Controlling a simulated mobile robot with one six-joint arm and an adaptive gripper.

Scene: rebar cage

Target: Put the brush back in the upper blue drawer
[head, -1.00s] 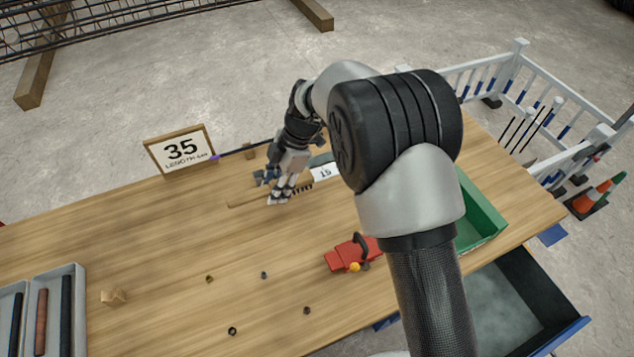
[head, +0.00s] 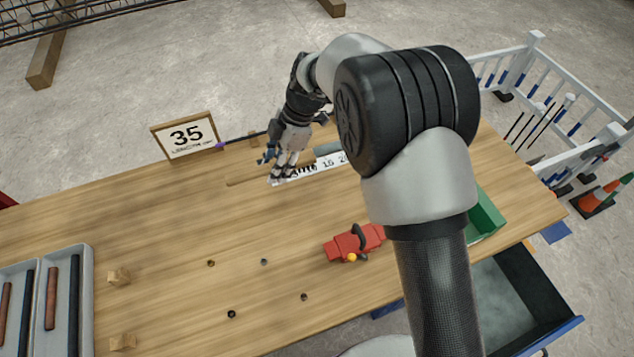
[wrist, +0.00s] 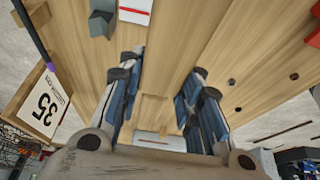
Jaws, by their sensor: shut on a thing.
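The brush (head: 248,181) has a wooden handle pointing left and dark bristles at its right end. My gripper (head: 281,174) is shut on it near the middle, towards the back of the bench, with the bristled end just over a white numbered strip (head: 325,164). In the wrist view, the brush is hard to tell from the wooden top. An open drawer with a blue front edge (head: 553,337) and dark interior juts out below the bench at lower right. My arm hides part of it, and I cannot tell whether another drawer lies above or below.
A green bin (head: 488,215) stands at the right end, partly behind my arm. A "35" sign (head: 185,136) stands at the back. Grey trays (head: 87,290) are at left; small nuts lie between.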

